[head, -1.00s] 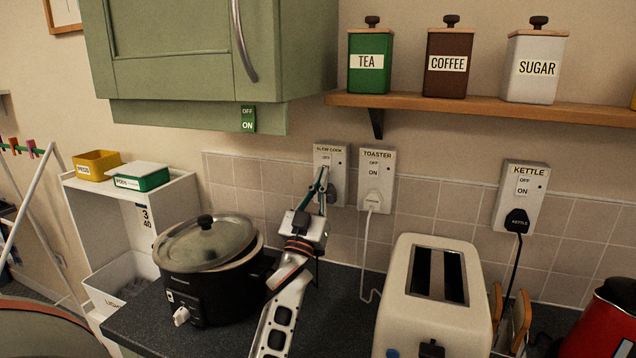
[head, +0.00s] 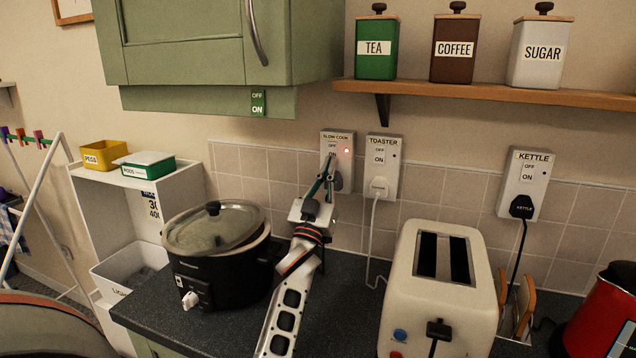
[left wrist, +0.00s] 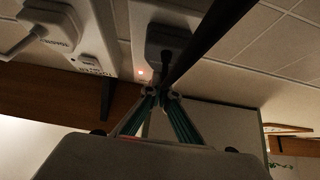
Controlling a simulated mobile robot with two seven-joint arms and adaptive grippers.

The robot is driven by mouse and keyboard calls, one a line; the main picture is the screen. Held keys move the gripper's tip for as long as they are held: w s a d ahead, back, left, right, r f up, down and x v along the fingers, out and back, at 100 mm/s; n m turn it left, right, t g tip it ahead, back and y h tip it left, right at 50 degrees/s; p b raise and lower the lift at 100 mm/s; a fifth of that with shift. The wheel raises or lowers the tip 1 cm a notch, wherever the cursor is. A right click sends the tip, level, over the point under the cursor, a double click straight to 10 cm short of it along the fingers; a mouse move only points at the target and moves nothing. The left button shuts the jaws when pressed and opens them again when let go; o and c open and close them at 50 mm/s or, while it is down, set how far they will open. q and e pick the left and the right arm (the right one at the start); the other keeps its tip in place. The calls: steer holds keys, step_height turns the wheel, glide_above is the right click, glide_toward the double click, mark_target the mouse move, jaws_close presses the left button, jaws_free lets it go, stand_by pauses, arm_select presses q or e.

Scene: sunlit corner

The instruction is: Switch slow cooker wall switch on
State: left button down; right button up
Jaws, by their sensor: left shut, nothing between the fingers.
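The slow cooker wall switch (head: 333,149) is on a white plate labelled "SLOW COOK" above the tiles, left of the toaster plate. A red light glows on that plate, and it also shows in the left wrist view. My left gripper (head: 329,160) is shut and empty, its tips over the lower part of the switch by the "ON" mark. I cannot tell whether they touch it. The left wrist view shows the closed fingers (left wrist: 166,92) near the plate and its dark plug (left wrist: 168,42). My right gripper is not in view.
The black slow cooker (head: 205,275) with a glass lid stands left of my left arm. The toaster (head: 398,305) is to the right. The toaster plate (head: 393,158) and kettle plate (head: 541,178) are on the wall. A shelf (head: 470,92) and green cabinet (head: 190,60) hang above.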

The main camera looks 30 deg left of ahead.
arm_select(q)
steer(key=s+d+f, duration=0.1)
steer(key=s+d, duration=0.1)
steer(key=s, duration=0.6)
steer(key=s+d+f, duration=0.1)
steer(key=s, duration=0.7)
steer(key=shift+d, duration=0.35)
steer(key=shift+s+f, duration=0.1)
steer(key=shift+f, duration=0.05)
